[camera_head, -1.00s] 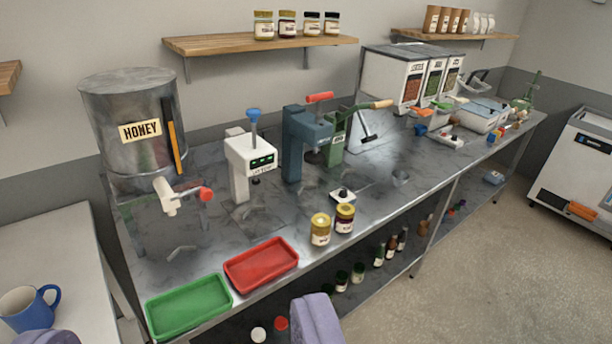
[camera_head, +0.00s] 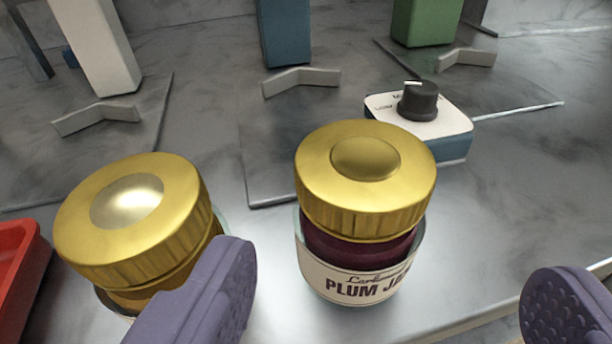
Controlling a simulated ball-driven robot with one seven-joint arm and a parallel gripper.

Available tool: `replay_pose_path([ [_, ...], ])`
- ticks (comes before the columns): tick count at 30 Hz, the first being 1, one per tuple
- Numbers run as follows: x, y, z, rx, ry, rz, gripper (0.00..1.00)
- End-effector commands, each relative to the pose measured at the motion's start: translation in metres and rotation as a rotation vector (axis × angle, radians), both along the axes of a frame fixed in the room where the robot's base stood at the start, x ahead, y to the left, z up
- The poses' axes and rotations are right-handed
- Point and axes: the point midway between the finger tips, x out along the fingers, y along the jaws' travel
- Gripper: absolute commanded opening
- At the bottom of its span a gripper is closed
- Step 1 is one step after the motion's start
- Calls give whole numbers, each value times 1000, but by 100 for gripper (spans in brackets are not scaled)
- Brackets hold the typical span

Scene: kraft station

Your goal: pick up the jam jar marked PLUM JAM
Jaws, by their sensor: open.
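The plum jam jar (camera_head: 358,240) stands upright on the grey metal counter. It has a gold lid, dark purple contents and a cream label reading PLUM JA, with the last letter cut off by the jar's curve. My gripper (camera_head: 385,300) is open. Its purple left finger is to the left of the plum jam jar and its right finger well to the right. The jar shows between and beyond the fingers, and neither finger visibly touches it. A second gold-lidded jar (camera_head: 135,225) with amber-brown contents stands to the left, partly hidden by my left finger.
A white and blue control box (camera_head: 445,128) with a black knob stands behind the plum jam jar. A red tray (camera_head: 15,270) is at the left edge. Machine bases stand at the back. The counter's front edge is at lower right.

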Motion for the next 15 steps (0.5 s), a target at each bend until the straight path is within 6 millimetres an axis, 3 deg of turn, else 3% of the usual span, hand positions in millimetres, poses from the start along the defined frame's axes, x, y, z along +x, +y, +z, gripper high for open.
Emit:
replay_pose_path([
  [5, 14, 0, -8, 6, -7, 2, 89],
  [15, 67, 2, -16, 5, -6, 2, 89],
])
